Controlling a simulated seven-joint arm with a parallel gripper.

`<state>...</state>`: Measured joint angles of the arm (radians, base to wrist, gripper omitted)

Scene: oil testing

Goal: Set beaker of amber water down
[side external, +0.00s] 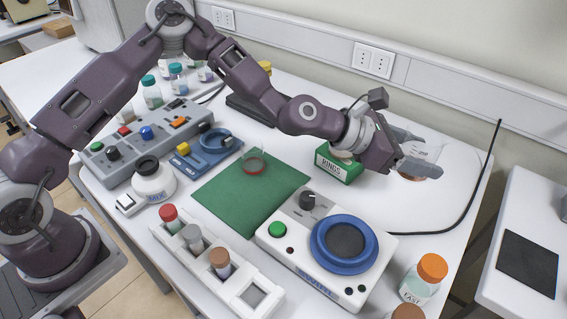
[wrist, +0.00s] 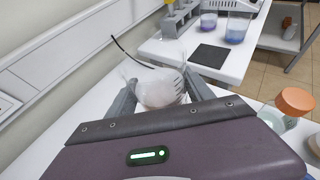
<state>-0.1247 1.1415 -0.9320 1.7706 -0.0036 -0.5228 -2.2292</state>
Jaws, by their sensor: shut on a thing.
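A clear glass beaker (side external: 425,155) with a little brownish liquid low inside is at the right end of the white table in the side external view. My gripper (side external: 412,152) is shut on it, with a finger on either side. The wrist view shows the beaker (wrist: 160,90) between the two fingers (wrist: 162,92), looking pale and whitish. The beaker is roughly upright, near the table top. I cannot tell whether its base touches the table.
A green box (side external: 337,166) stands just left of my gripper. A white device with a blue ring (side external: 345,242) and an orange-capped bottle (side external: 422,279) are nearer the front. A black cable (side external: 462,190) curves along the right edge. A green mat (side external: 245,195) lies mid-table.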

